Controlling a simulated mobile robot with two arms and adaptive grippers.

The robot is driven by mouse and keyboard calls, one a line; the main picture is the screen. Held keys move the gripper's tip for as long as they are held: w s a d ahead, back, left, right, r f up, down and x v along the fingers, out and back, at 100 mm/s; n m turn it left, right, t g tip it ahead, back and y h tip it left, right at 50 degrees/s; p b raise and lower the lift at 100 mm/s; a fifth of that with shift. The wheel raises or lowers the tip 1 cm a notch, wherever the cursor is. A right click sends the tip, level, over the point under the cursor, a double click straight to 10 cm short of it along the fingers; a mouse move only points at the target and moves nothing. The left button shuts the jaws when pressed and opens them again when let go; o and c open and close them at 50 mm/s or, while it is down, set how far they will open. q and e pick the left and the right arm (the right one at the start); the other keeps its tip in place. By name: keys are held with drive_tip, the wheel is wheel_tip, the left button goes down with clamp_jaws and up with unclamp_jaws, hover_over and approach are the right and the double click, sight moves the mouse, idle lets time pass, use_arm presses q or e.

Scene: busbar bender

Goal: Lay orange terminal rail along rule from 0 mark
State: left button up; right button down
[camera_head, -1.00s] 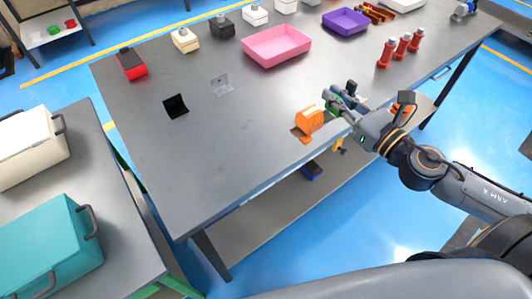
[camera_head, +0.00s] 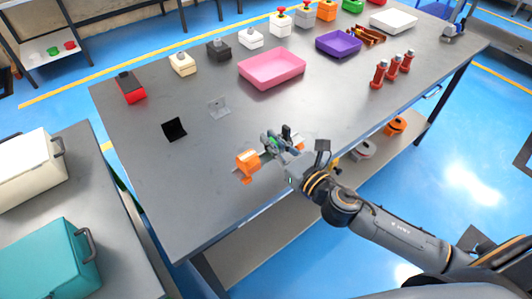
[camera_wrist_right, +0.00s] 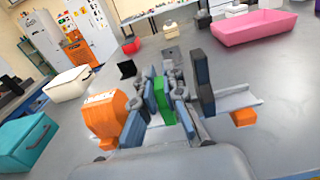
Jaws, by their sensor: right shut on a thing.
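The terminal rail is a pale strip (camera_wrist_right: 238,103) with a bulky orange block (camera_head: 247,162) at its left end; this block also shows in the right wrist view (camera_wrist_right: 105,115). An orange foot (camera_wrist_right: 243,117) shows under its right part. My right gripper (camera_head: 279,144) is shut on the rail around a green piece (camera_wrist_right: 163,100), with a dark upright piece (camera_wrist_right: 203,85) beside it. The rail is over the bench's near edge area; whether it touches the top I cannot tell. I cannot make out the rule or its 0 mark. My left gripper is out of view.
On the grey bench (camera_head: 200,190) are a black angled plate (camera_head: 174,129), a clear bracket (camera_head: 218,107), a red box (camera_head: 130,88), a pink tray (camera_head: 272,68), a purple tray (camera_head: 338,43) and red posts (camera_head: 391,67). The bench's left front is clear.

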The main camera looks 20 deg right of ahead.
sight(266, 153)
drive_tip(key=shift+w+a+f, duration=0.15)
drive_tip(key=shift+a+f, duration=0.3)
drive_tip(key=shift+f, duration=0.2)
drive_tip(key=shift+a+f+b, duration=0.15)
drive_tip(key=shift+f+b, duration=0.2)
drive_tip(key=shift+f, duration=0.55)
drive_tip(key=shift+a+f+b, duration=0.1)
drive_tip(key=shift+f+b, duration=0.2)
drive_tip(key=shift+f, duration=0.6)
drive_tip(key=shift+f, duration=0.2)
drive_tip(key=c, duration=1.4)
unclamp_jaws()
drive_tip(key=shift+c, duration=0.2)
